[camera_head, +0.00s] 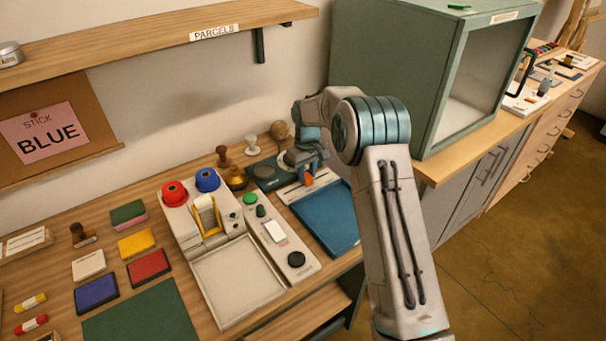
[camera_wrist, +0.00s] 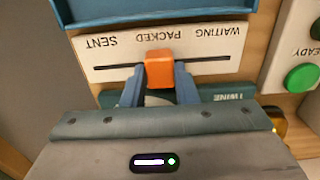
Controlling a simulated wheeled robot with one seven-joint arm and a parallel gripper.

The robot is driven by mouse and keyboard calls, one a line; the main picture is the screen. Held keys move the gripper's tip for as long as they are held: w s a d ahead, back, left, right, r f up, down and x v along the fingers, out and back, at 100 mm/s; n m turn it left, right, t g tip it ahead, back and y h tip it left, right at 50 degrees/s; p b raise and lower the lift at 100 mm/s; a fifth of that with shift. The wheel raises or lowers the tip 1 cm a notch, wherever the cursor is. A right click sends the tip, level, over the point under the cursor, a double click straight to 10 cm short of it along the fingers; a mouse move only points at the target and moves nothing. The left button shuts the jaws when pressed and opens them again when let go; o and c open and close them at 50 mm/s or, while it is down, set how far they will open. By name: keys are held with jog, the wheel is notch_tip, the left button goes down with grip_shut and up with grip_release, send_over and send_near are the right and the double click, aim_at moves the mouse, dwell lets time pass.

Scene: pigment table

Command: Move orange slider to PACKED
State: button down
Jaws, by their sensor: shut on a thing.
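The orange slider (camera_wrist: 159,70) sits on the slot of a white label strip (camera_wrist: 95,52) marked SENT, PACKED and WAITING, upside down in the wrist view. The slider is in the middle of the slot, at the PACKED word. My gripper (camera_wrist: 159,76) is shut on the slider, with one blue finger on each side of it. In the head view the orange slider (camera_head: 308,178) shows just below my gripper (camera_head: 306,169), at the back edge of the blue tray.
The blue tray (camera_head: 327,217) lies in front of the strip. A device with a green button (camera_head: 250,198) stands to its left. Stamps (camera_head: 251,146) stand behind, and a green cabinet (camera_head: 385,60) rises to the right. A TWINE label (camera_wrist: 233,97) shows beside my fingers.

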aim_at(307, 176)
jog(key=c, duration=1.1)
grip_release()
notch_tip(307, 176, up, 14)
jog(key=shift+f+b, duration=0.1)
jog(key=shift+b, duration=0.2)
